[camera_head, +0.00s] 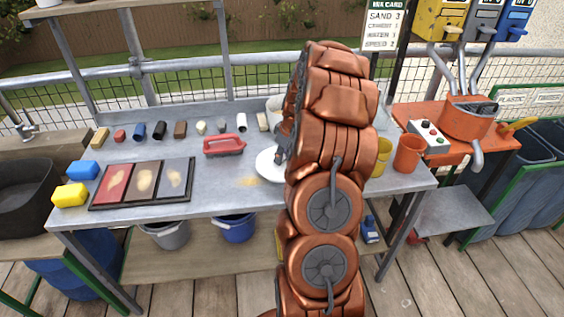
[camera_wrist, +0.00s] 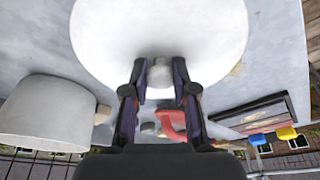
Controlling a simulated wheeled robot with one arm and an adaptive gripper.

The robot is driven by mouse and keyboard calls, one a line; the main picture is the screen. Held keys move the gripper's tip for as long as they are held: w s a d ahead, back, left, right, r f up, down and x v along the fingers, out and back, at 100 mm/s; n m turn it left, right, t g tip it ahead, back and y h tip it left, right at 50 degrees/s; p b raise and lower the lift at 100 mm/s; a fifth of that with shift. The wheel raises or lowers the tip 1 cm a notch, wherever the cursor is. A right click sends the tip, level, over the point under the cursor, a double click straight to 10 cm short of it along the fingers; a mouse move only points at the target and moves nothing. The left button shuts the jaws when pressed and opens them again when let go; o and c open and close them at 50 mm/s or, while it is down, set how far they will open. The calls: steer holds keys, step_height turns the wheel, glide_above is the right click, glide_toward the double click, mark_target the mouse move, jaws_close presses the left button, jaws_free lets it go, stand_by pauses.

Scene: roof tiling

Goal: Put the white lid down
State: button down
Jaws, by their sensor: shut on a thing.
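The white lid (camera_wrist: 160,30) is a round disc with a small knob, and it fills the top of the wrist view. My gripper (camera_wrist: 160,78) has its two dark fingers on either side of the knob and is shut on it. In the head view the lid (camera_head: 268,166) shows left of my arm, over the middle of the grey table (camera_head: 225,197). My arm hides its right part. I cannot tell whether the lid touches the table. A white tub (camera_wrist: 45,112) stands beside it in the wrist view, partly hidden behind my arm in the head view.
A red-handled float (camera_head: 224,145) lies left of the lid. A dark tray of sample panels (camera_head: 145,182) is at the table's left. Several small pieces line the back. Yellow (camera_head: 383,157) and orange (camera_head: 409,153) cups stand at the right. Bare table lies in front of the float.

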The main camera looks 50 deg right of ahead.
mark_target(282, 164)
steer(key=shift+f+p, duration=0.8)
steer(key=shift+f, duration=0.95)
steer(key=shift+f, duration=0.2)
steer(key=c, duration=0.9)
jaws_free()
steer(key=shift+r, duration=0.1)
